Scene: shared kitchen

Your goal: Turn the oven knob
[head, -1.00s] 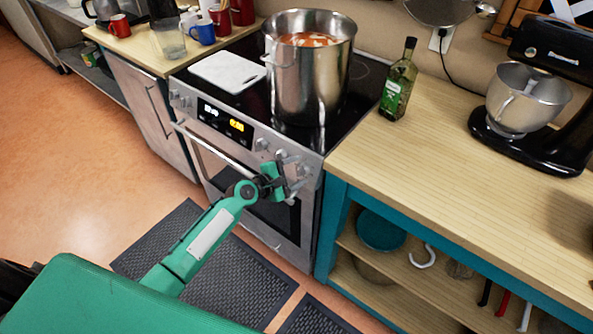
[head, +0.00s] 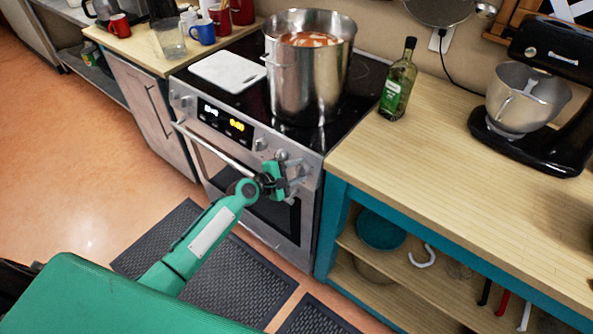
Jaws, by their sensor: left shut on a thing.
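The oven (head: 212,160) is a steel range with a black cooktop and a lit display on its slanted front panel. Round knobs sit at both ends of the panel. One right-hand knob (head: 260,144) shows just left of my gripper. My left gripper (head: 281,172) is at the right-hand knobs, shut on one of them. The held knob is mostly hidden behind the green and black fingers. My right gripper is not in view.
A large steel pot (head: 300,85) of red food and a white board (head: 226,71) stand on the cooktop. A green bottle (head: 398,82) and a black stand mixer (head: 535,110) are on the wooden counter (head: 440,150). The oven handle (head: 215,148) juts out below the panel.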

